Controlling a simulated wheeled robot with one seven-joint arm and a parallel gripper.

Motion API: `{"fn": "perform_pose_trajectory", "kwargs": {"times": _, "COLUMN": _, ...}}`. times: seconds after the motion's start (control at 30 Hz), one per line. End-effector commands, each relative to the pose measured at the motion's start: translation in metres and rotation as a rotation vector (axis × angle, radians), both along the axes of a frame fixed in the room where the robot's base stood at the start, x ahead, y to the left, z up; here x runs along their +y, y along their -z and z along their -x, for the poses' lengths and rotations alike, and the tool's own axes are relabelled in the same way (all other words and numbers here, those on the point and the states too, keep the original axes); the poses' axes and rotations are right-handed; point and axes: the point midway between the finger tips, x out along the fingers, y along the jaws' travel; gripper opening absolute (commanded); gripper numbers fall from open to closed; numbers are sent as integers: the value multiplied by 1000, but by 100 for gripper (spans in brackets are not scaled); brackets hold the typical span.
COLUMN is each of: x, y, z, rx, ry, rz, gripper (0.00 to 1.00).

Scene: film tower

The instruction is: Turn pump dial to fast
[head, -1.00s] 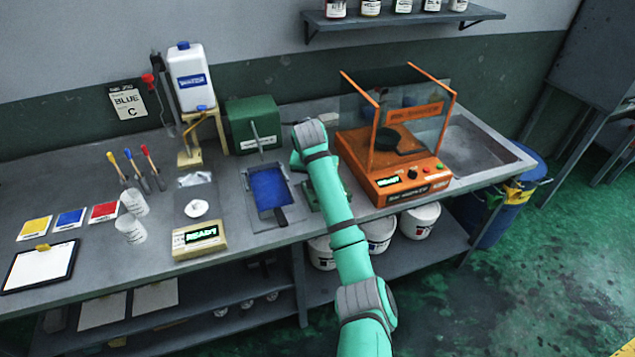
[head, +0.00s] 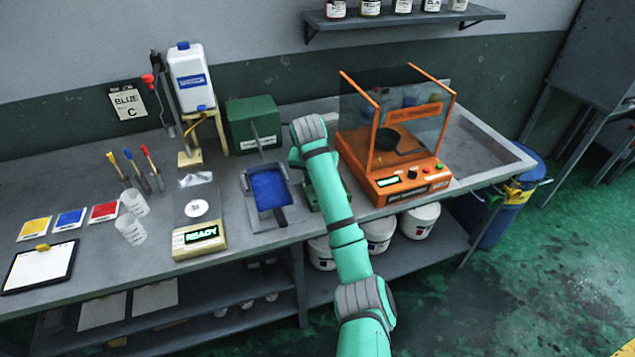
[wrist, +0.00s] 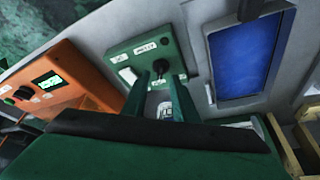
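A small green control box (head: 311,197) sits on the bench beside the blue tray, partly hidden by my arm. In the wrist view the box's green face (wrist: 150,48) carries small white labels and a pale round button or lamp (wrist: 128,75). A small dark knob, which looks like the pump dial (wrist: 160,68), shows at my fingertips. My gripper (wrist: 160,80) points at the box, its two green fingers apart on either side of the knob. I cannot tell whether they touch it. The dial's setting is not readable. In the head view my arm hides the fingers.
An orange shaker machine (head: 408,185) with clear guards stands right of the box. A blue tray (head: 283,223) lies to the left, with a scale (head: 200,240) reading READY beyond it. A green box (head: 252,125) stands behind. The sink (head: 485,150) is at the right.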

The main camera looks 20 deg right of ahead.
Motion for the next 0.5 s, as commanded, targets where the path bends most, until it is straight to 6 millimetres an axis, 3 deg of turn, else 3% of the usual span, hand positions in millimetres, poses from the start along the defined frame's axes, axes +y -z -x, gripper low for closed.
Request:
{"fn": "perform_pose_trajectory", "kwargs": {"times": 0.23, "x": 9, "y": -45, "z": 15, "rx": -2, "ry": 0, "rz": 0, "gripper": 26}}
{"fn": "perform_pose_trajectory", "kwargs": {"times": 0.5, "x": 14, "y": -74, "z": 27, "rx": -1, "ry": 2, "rz": 1, "gripper": 26}}
